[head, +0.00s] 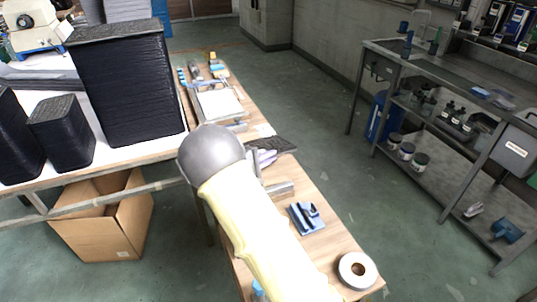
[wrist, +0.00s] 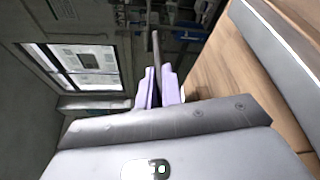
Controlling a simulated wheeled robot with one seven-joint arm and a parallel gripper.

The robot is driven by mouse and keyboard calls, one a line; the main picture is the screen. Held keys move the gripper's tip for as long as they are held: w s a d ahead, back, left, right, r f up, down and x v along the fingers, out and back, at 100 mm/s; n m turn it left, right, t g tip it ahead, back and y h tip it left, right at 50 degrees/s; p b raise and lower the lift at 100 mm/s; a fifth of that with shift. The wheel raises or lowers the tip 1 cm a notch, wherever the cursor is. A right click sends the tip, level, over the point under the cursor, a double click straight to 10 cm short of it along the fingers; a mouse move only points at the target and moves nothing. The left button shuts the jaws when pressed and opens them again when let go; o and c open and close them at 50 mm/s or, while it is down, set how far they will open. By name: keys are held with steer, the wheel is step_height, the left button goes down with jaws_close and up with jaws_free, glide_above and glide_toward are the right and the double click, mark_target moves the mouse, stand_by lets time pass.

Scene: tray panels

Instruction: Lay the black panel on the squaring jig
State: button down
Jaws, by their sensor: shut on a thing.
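The black panel (head: 274,144) is in my gripper, right of the grey ball joint of my arm in the head view. In the wrist view the panel (wrist: 156,48) shows nearly edge-on as a thin dark strip. My gripper's lavender fingers (wrist: 158,87) are shut on it. The gripper (head: 264,157) is partly hidden by my arm in the head view. The panel appears held above the wooden bench, near its right edge. I cannot tell for sure which fixture is the squaring jig; a metal bar (head: 280,189) beside my arm may be part of it, mostly hidden.
A white sheet on a metal-edged frame (head: 218,103) lies farther back on the wooden bench (head: 325,245). A blue tool block (head: 306,217) and tape roll (head: 357,270) lie nearer. Stacks of black panels (head: 125,85) stand on the left table. Floor to the right is open.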

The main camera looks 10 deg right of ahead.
steer(key=shift+f, duration=0.5)
steer(key=shift+s+a+f+b, duration=0.1)
steer(key=shift+s+a, duration=0.1)
steer(key=shift+a, duration=0.75)
steer(key=shift+s+a+f+b, duration=0.1)
steer(key=shift+s+a+b, duration=0.05)
steer(key=shift+a, duration=0.75)
steer(key=shift+s+a+f+b, duration=0.1)
steer(key=shift+s+a, duration=0.1)
steer(key=shift+a, duration=0.75)
steer(key=shift+a+r, duration=0.1)
steer(key=shift+r, duration=0.05)
steer(key=shift+r+p, duration=0.65)
steer(key=shift+r, duration=0.55)
steer(key=shift+a, duration=0.1)
steer(key=shift+d, duration=0.2)
steer(key=shift+n+t+b, duration=0.3)
steer(key=shift+t+b, duration=0.1)
